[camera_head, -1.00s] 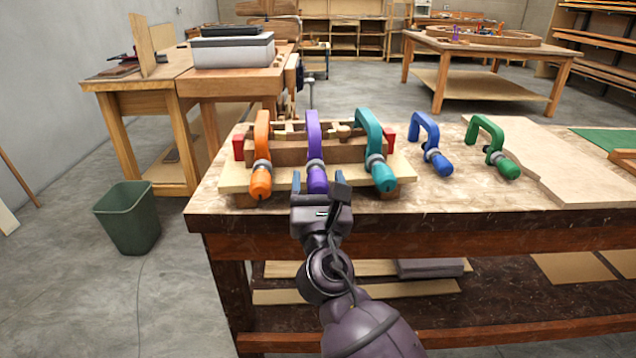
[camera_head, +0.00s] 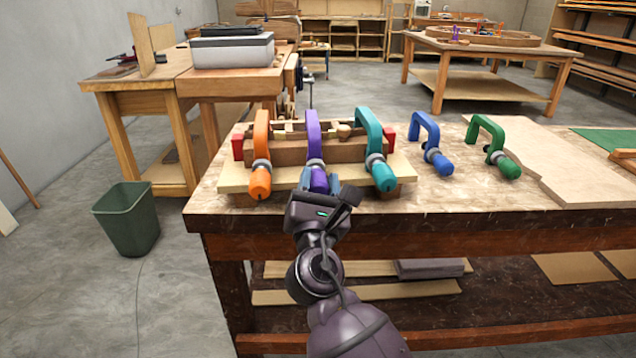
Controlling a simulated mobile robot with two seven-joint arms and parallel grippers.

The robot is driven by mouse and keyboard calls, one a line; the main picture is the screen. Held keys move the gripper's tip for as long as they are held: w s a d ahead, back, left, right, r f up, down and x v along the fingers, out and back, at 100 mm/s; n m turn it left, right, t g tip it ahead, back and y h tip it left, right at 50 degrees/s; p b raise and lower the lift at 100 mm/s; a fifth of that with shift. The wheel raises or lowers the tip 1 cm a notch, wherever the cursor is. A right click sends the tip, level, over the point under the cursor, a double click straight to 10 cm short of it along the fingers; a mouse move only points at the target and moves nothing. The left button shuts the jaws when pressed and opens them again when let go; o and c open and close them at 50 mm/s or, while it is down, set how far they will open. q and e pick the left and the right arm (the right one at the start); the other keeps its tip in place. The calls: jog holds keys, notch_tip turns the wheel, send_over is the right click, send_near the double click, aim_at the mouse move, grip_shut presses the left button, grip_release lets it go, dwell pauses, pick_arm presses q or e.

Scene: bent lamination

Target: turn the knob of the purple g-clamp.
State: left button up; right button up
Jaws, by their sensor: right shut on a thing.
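The purple g-clamp (camera_head: 313,128) stands on the wooden lamination form (camera_head: 345,150), between the orange clamp and the teal clamp. Its frame reaches over the form and its purple knob (camera_head: 319,180) points toward me at the front. My right gripper (camera_head: 320,184) comes up from below and is shut on this knob, with its blue fingers on either side. The gripper body is tilted and hides the lower end of the knob. My left gripper is not in view.
An orange clamp (camera_head: 261,131) stands close on the left and a teal clamp (camera_head: 369,125) on the right. A green bin (camera_head: 127,222) is on the floor at left.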

jog(key=m+h, duration=0.2)
jog(key=m, duration=0.2)
jog(key=shift+g, duration=0.3)
jog(key=shift+m+h, duration=0.3)
jog(key=shift+m, duration=0.5)
jog(key=o, duration=0.9)
